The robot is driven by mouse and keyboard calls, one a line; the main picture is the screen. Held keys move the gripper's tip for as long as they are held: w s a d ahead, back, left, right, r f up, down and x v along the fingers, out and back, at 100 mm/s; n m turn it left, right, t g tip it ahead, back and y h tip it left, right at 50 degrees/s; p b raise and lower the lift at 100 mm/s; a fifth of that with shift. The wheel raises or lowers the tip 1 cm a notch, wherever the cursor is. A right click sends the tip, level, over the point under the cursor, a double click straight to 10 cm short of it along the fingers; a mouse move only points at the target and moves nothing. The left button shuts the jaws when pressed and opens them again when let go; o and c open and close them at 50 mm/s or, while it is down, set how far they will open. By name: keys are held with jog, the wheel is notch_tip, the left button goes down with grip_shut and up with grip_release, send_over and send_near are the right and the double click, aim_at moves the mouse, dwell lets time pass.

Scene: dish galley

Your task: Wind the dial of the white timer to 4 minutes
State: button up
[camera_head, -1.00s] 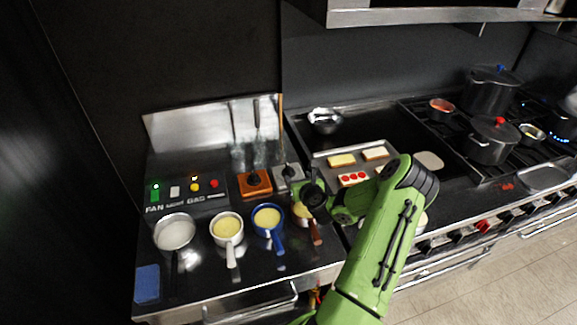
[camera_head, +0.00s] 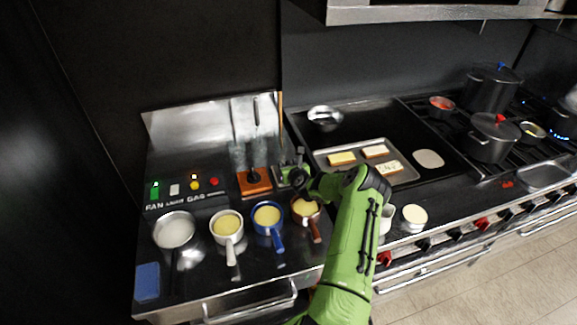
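The white timer (camera_head: 281,181) is a small pale block at the back of the left counter, just right of an orange timer (camera_head: 254,187) with a dark dial. My gripper (camera_head: 291,168) is at the white timer and covers most of it, including its dial. Whether the fingers touch or grip the dial is hidden at this size. The dial's setting cannot be read. Whether the fingers are open or shut does not show clearly.
A white pan (camera_head: 228,226), a blue pan (camera_head: 267,216) and a brown pan (camera_head: 307,208) stand in front of the timers. A fan and gas button panel (camera_head: 185,190) is to the left. A tray (camera_head: 325,159) with bread slices lies to the right.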

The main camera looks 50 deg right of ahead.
jog(key=c, duration=0.6)
jog(key=shift+o, duration=0.2)
jog(key=shift+r, duration=0.1)
jog(key=shift+h+p, duration=0.3)
jog(key=shift+p, duration=0.2)
